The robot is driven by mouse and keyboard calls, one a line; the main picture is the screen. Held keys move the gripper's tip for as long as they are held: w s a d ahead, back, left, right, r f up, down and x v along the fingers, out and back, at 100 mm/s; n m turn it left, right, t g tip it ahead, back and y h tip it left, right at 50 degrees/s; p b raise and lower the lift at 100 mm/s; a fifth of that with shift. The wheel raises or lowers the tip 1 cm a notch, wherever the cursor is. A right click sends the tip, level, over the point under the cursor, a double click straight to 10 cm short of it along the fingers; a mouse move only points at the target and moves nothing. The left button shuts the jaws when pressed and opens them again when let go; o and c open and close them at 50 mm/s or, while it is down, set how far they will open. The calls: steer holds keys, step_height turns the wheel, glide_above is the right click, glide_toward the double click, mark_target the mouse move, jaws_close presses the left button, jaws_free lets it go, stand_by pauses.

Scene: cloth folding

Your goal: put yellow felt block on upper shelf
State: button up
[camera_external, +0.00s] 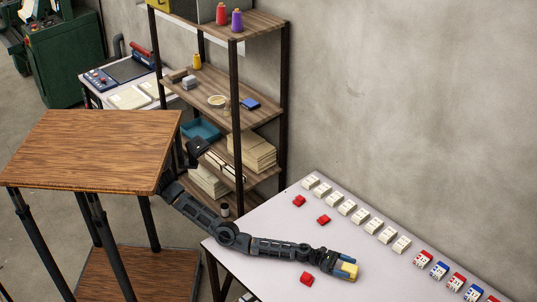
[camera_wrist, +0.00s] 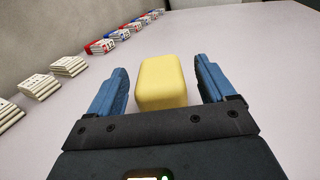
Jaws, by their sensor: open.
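The yellow felt block (camera_wrist: 164,80) sits on the white table, between the two blue fingers of my gripper (camera_wrist: 165,88) in the wrist view. The fingers are open, with a visible gap on each side of the block. In the external view, my gripper (camera_external: 345,266) is low over the table with the yellow block (camera_external: 348,270) at its fingertips. The shelf unit stands at the back, with an upper shelf (camera_external: 262,24) holding a red and a purple spool, and a middle shelf (camera_external: 212,115) below it.
The white table (camera_external: 405,280) carries a row of white cloth stacks (camera_external: 361,216), red blocks (camera_external: 323,219) and red and blue stacks (camera_external: 439,270). The middle shelf holds a yellow spool (camera_external: 196,61), a bowl (camera_external: 217,101) and a blue item (camera_external: 249,103). A wooden table (camera_external: 90,150) stands left.

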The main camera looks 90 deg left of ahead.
steer(key=shift+c, duration=0.3)
steer(key=c, duration=1.1)
steer(key=shift+r+p, duration=0.75)
steer(key=shift+r, duration=0.1)
steer(key=r+p, duration=0.3)
steer(key=shift+s+d+r+p, duration=0.3)
steer(key=shift+d+p, duration=0.05)
steer(key=shift+s+d+r+p, duration=0.95)
steer(key=shift+s+d+p, duration=0.35)
steer(key=shift+p, duration=0.15)
steer(key=shift+s+d+r+p, duration=0.95)
steer(key=shift+s+d+p, duration=0.25)
steer(key=shift+p, duration=0.3)
steer(key=shift+s+d+r+p, duration=0.95)
steer(key=shift+s+d+p, duration=0.25)
steer(key=shift+s+p, duration=0.2)
